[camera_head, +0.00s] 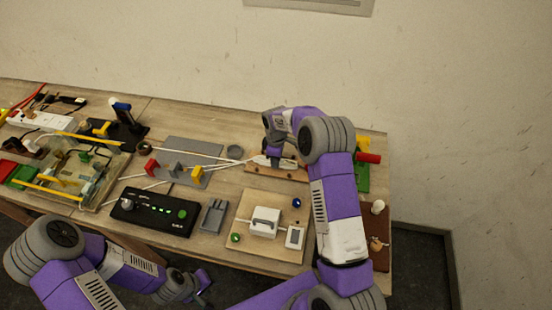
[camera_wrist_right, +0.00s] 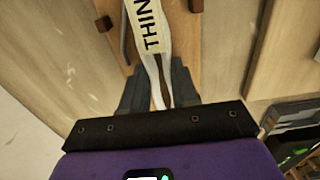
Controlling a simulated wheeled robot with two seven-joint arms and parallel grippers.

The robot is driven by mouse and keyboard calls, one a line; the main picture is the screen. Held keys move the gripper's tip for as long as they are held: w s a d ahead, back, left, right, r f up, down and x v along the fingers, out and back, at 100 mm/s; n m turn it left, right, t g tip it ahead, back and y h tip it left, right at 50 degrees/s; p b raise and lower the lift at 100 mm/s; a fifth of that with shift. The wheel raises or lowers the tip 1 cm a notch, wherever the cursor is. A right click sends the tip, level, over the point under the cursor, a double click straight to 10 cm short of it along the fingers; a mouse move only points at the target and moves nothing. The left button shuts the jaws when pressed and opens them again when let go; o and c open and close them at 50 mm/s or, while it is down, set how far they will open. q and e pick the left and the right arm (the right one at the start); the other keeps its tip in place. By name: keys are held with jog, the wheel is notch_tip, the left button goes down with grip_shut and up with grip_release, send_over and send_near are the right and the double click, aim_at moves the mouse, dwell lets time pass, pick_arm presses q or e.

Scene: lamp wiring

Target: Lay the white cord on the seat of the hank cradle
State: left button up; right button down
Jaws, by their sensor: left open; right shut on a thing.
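The white cord (camera_wrist_right: 152,30) runs up between the fingers of my right gripper (camera_wrist_right: 158,88) in the right wrist view, with a white band lettered "THIN". In the head view the white cord (camera_head: 261,160) shows beside my right gripper (camera_head: 273,158), which is shut on it. A brown wooden piece, apparently the hank cradle (camera_head: 262,172), lies directly below; its wood (camera_wrist_right: 186,50) and dark pegs show in the wrist view. Whether the cord touches its seat cannot be told. My left gripper (camera_head: 196,290) is open and empty, off the table's front edge.
Pale lines run left from the cradle across a grey plate (camera_head: 185,150) with red and yellow blocks. A black box (camera_head: 153,212) and a wooden board with a white box (camera_head: 265,221) stand in front. A red-and-green item (camera_head: 365,170) is at right.

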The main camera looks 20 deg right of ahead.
jog(key=shift+f, duration=0.15)
jog(key=c, duration=0.8)
grip_release()
jog(key=shift+c, duration=0.2)
jog(key=shift+r, duration=0.45)
notch_tip(320, 180, up, 12)
jog(key=shift+f, duration=0.2)
jog(key=shift+f, duration=0.1)
